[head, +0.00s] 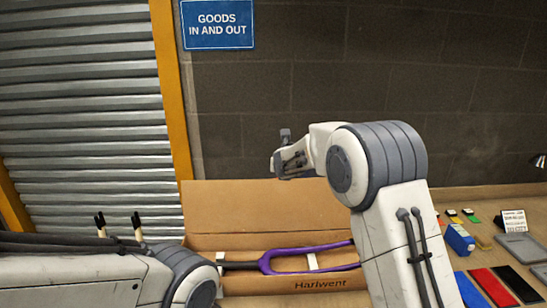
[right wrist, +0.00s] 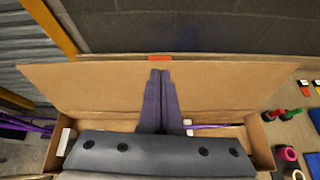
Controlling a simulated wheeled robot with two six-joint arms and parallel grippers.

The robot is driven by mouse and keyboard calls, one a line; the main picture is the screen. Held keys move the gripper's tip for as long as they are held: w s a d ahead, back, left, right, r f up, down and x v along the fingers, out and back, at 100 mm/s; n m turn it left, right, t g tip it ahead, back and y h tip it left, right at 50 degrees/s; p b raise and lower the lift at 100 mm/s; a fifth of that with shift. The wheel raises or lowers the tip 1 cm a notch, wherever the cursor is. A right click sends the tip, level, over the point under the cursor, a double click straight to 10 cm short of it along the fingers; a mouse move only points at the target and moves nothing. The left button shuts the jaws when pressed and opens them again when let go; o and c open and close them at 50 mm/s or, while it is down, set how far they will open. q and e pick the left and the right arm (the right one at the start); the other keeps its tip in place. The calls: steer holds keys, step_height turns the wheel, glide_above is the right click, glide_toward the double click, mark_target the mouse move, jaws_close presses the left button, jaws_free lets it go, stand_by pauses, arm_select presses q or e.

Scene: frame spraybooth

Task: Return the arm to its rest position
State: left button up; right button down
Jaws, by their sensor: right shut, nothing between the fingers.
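My right arm rises from the lower right and bends over at the top, with its forearm pointing away. Its gripper (head: 288,160) is raised in front of the dark wall, above the open cardboard box (head: 322,285). In the right wrist view the two dark fingers (right wrist: 160,74) are together with nothing between them, in front of the box's raised lid (right wrist: 230,85). My left arm lies low across the bottom left of the head view; its gripper is not in view.
The box holds a purple fork-shaped frame part (head: 305,250). At the right, a bench carries a blue box (head: 459,238), coloured pads (head: 490,286), a small sign (head: 513,221) and grey trays. Dark prongs (head: 137,228) stand by the shutter at left. Space around the raised gripper looks clear.

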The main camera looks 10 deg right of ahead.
steer(key=s+a+f+m+g+b, duration=0.2)
steer(key=s+f+m+g, duration=0.2)
steer(key=s+m, duration=0.5)
steer(key=s+a+f+m+g+y+b, duration=0.1)
steer(key=s+f+m+g, duration=0.3)
steer(key=s, duration=2.2)
steer(key=s+a+f+m+g+b, duration=0.3)
steer(key=s+f+m, duration=0.3)
steer(key=s+m, duration=0.8)
steer(key=s+g, duration=0.1)
steer(key=s, duration=0.2)
steer(key=shift+s+a+y, duration=0.15)
steer(key=shift+s+y, duration=0.15)
steer(key=shift+y, duration=0.1)
